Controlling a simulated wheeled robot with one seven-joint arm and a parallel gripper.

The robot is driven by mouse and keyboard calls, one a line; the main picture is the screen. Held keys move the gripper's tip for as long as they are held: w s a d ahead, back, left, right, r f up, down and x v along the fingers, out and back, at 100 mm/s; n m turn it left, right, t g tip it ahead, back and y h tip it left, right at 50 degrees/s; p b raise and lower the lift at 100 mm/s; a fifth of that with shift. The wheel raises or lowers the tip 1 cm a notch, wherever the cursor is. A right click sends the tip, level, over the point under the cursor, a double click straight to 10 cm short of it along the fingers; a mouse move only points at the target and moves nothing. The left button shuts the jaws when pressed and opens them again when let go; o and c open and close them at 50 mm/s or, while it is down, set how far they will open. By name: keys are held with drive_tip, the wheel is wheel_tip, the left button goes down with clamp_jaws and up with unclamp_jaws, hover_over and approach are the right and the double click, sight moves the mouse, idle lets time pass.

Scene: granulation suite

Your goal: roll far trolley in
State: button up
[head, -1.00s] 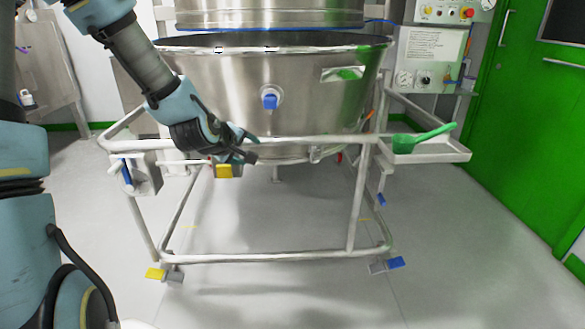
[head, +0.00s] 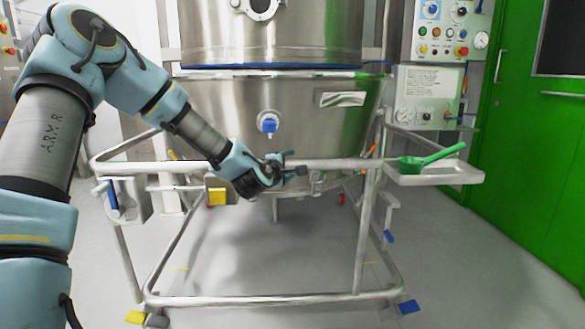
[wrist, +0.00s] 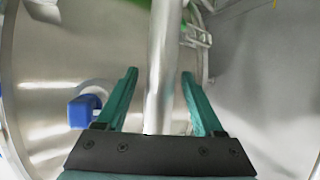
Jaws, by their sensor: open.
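The trolley is a steel bowl (head: 225,110) on a tubular frame with a push bar (head: 335,164) across its front. The bowl stands directly below the upper steel vessel (head: 280,35), its rim close under the blue seal (head: 235,68). I cannot tell whether they touch. My gripper (head: 287,165) is at the middle of the push bar. In the wrist view the steel bar (wrist: 162,60) runs between the two green fingers of my open gripper (wrist: 159,78), with gaps on both sides. The blue bowl valve (head: 268,122) also shows in the wrist view (wrist: 83,110).
A green scoop (head: 430,159) lies on the trolley's side tray (head: 455,176) at right. Yellow (head: 135,317) and blue (head: 408,307) pedals sit at the front feet. A control panel (head: 447,30) and a green door (head: 530,150) are at right. Floor at front right is clear.

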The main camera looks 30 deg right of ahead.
drive_tip(key=shift+x, duration=1.5)
clamp_jaws()
drive_tip(key=shift+f, duration=0.1)
